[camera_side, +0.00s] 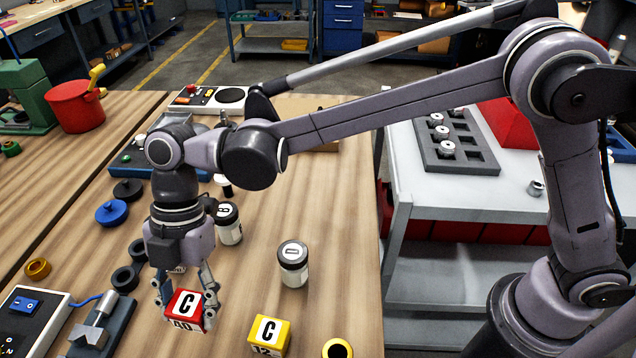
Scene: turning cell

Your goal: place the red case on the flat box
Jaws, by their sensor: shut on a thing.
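The red case (184,307), a small block with a white "C" label on top and "40" on its front, is between the fingers of my gripper (184,297) at the front left of the wooden table. My gripper points down and is shut on it. I cannot tell whether its underside touches the table. A yellow block (269,335) labelled "C" and "12" stands to its right, apart from it. I cannot tell for sure which thing is the flat box.
A jar with lid "D" (293,265) and another jar (229,224) stand behind the case. A switch box (30,318) and a small metal fixture (100,327) lie to the left. A blue disc (111,213) and a red pot (76,106) are farther back. Bare table lies right of the jars.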

